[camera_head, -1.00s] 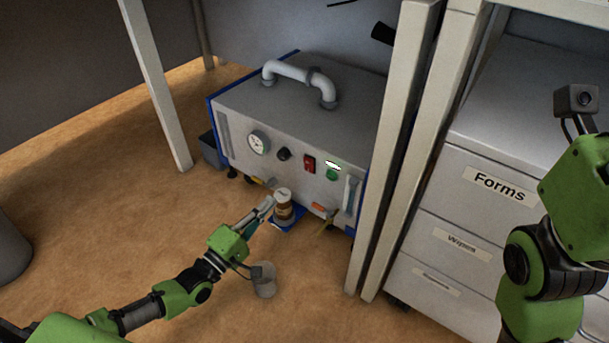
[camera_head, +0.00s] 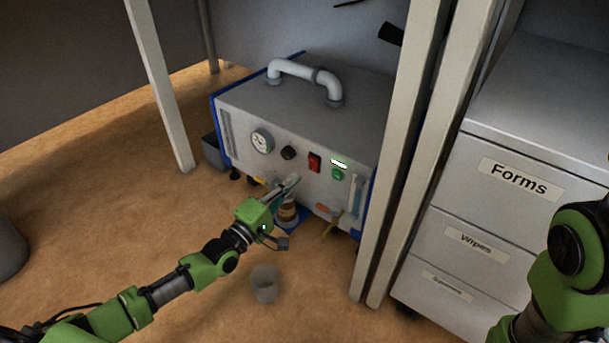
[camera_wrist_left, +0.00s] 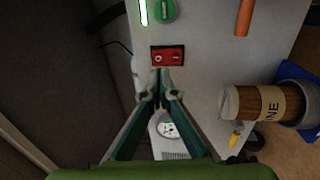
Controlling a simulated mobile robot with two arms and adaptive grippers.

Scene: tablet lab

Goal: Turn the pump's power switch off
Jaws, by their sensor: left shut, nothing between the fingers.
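The pump (camera_head: 330,105) is a grey box with blue edges and a pipe handle, standing on the floor under the bench. Its red power switch (camera_head: 314,162) is on the front panel, beside a lit white display (camera_head: 339,164) and a green button (camera_head: 338,175). In the left wrist view the switch (camera_wrist_left: 167,56) is a red rocker with white marks; I cannot tell which side is pressed. My left gripper (camera_head: 294,180) is shut and empty in front of the panel. In the left wrist view its fingertips (camera_wrist_left: 160,74) are at the switch's edge; contact is unclear. My right gripper is out of view.
A grey cup (camera_head: 264,284) is on the floor. Bench legs (camera_head: 405,150) and a drawer cabinet (camera_head: 500,185) stand right of the pump.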

